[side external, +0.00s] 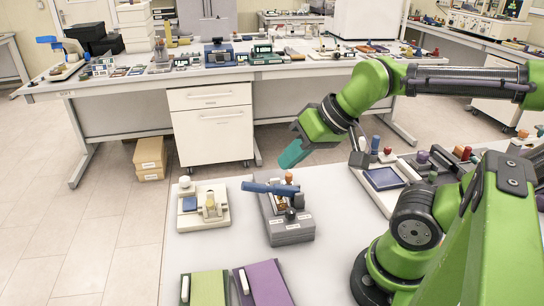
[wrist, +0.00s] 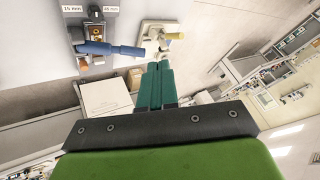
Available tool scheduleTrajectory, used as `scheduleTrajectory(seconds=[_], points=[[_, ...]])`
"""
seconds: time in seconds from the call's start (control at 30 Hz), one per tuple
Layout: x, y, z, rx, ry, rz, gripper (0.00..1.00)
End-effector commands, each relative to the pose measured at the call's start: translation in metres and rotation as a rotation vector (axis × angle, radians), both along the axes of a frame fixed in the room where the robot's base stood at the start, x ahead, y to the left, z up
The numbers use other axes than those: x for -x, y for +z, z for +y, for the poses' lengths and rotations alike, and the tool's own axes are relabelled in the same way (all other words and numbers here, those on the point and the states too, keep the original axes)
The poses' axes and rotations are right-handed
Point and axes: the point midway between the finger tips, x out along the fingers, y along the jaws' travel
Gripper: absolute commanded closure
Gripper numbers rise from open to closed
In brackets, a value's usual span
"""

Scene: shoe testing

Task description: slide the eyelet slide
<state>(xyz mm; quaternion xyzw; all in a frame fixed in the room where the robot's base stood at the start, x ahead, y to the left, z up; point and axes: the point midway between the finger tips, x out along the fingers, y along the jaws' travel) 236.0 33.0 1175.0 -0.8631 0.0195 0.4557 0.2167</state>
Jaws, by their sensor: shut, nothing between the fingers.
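My gripper (side external: 293,155) has teal fingers, held in the air above and behind the table-top devices. In the wrist view its fingers (wrist: 157,68) are pressed together and empty. A grey device (side external: 288,226) with a blue lever (side external: 268,188), a dark knob and orange parts stands on the white table. I cannot tell which part is the eyelet slide.
A green pad (side external: 206,288) and a purple pad (side external: 263,284) lie at the table's front. A tray with a blue panel (side external: 383,178) and several knobs stands right, near my arm. A white cabinet (side external: 212,125) and a back bench (side external: 120,85) stand beyond the table edge.

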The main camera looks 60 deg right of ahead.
Motion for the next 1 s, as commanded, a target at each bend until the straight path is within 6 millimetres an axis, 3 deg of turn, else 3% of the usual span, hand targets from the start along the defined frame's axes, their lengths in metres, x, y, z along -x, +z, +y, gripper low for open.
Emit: scheduleTrajectory(seconds=[0.3,0.47,0.57,0.63,0.83,1.0], points=[[0.0,0.0,0.0,0.0,0.0,0.0,1.0],[-0.003,-0.007,-0.006,0.0,-0.024,0.029,0.77],[-0.016,-0.013,-0.019,0.003,-0.068,0.084,0.62],[-0.031,-0.015,-0.036,0.027,-0.088,0.14,0.52],[-0.076,-0.025,-0.102,0.176,0.033,0.335,0.52],[-0.102,-0.037,-0.164,0.296,0.278,0.5,0.52]])
